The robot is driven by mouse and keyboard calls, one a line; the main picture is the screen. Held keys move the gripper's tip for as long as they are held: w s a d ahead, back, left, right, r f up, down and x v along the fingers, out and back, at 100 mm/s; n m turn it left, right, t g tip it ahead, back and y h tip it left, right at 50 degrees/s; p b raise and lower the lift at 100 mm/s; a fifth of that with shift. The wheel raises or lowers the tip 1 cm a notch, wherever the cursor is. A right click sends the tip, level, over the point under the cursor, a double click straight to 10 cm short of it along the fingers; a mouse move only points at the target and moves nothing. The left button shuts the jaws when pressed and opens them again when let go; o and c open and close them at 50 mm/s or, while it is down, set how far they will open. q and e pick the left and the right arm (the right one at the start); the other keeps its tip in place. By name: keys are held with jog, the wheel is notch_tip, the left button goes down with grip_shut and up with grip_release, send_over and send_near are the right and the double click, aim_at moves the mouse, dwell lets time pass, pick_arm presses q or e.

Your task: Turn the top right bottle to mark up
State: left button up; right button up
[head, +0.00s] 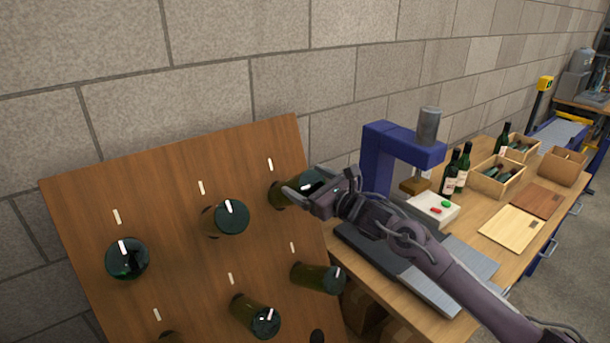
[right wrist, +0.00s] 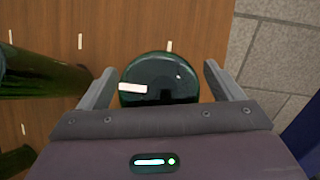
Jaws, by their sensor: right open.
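The top right bottle (head: 280,194) sticks out of the wooden board (head: 165,190), partly hidden behind my right gripper (head: 306,192). In the right wrist view its round dark green base (right wrist: 160,75) lies between the two open fingers, with a gap on each side. The white mark on the base (right wrist: 133,88) lies at its left side, roughly level. The white line on the board (right wrist: 170,46) is above the bottle. In the head view the bottle's mark is partly covered by the gripper. My left gripper is not in view.
Neighbouring bottles stick out to the left (head: 232,217) and below (head: 318,277). A workbench (head: 480,222) to the right carries a blue press (head: 378,150), a white button box (head: 435,208), wine bottles (head: 463,168) and wooden crates (head: 497,180). A block wall (head: 220,60) stands behind.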

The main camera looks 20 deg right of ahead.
jog(key=shift+w+a, duration=0.3)
jog(key=shift+w, duration=0.15)
